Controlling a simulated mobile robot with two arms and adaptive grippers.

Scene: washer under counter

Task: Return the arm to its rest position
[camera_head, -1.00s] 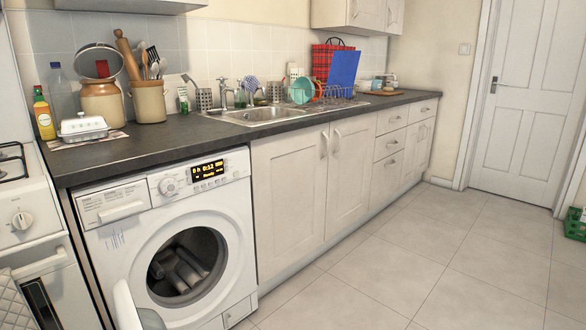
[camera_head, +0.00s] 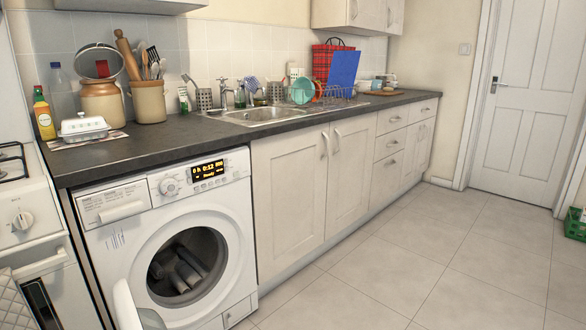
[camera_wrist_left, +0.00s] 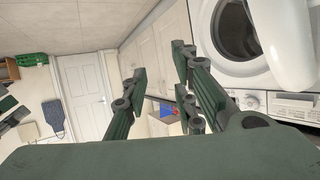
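My left gripper (camera_wrist_left: 157,70) shows in the left wrist view. The washing machine (camera_wrist_left: 245,100) is close by at the upper right of that view. No arm or gripper of mine shows clearly in the head view, and my right gripper is in neither view.
The washing machine (camera_head: 105,245) stands under the counter (camera_head: 165,150), its white round door (camera_head: 125,305) swung open. Dark shapes inside its drum are unclear. A cooker (camera_head: 25,215) is at the left. The tiled floor (camera_head: 380,275) is clear towards the door (camera_head: 525,100).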

